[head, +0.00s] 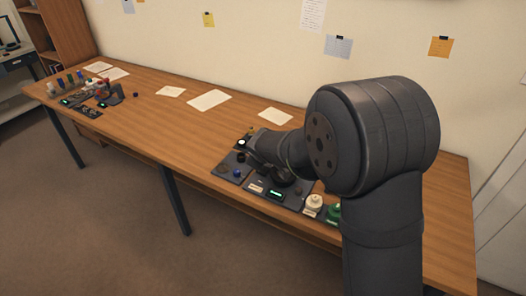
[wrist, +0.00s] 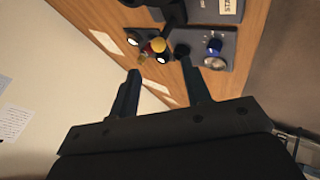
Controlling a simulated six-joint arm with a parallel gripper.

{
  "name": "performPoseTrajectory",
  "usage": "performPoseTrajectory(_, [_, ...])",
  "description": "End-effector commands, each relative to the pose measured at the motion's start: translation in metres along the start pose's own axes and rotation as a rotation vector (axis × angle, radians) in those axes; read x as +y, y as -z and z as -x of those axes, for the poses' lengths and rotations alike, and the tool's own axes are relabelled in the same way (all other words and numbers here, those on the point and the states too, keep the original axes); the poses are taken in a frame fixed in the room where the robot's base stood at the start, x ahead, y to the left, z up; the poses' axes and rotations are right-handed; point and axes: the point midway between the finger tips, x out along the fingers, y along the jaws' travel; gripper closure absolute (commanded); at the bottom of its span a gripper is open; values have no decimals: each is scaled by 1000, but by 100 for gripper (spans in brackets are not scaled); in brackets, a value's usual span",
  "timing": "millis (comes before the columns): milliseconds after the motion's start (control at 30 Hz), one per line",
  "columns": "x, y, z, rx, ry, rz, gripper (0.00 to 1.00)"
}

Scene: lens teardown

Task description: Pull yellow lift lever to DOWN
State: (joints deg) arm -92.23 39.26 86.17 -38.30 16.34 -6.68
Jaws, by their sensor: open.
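A small yellow knob (wrist: 158,45), which looks like the tip of the yellow lift lever, shows in the wrist view with a red part beside it. It stands over a dark panel with round white-faced parts. My gripper (wrist: 158,62) is open, with the yellow knob showing between and beyond its two fingertips. I cannot tell whether either finger touches it. The lever's lower part and any DOWN marking cannot be made out. In the head view my arm hides much of the panel around the gripper.
A panel with a blue knob (wrist: 215,46) lies close to the right finger. In the head view, cream (head: 314,204) and green (head: 334,211) knobbed parts stand along the front edge of the wooden table (head: 160,120). Papers lie behind. The table's middle is clear.

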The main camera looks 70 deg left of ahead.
Motion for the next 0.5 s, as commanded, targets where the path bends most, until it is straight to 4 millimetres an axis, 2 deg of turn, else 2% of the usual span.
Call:
performPoseTrajectory(33, [0,1,11,2,-2,0,56])
performPoseTrajectory(300, [0,0,59,0,-1,0,56])
performPoseTrajectory(500, [0,0,84,-1,0,1,56])
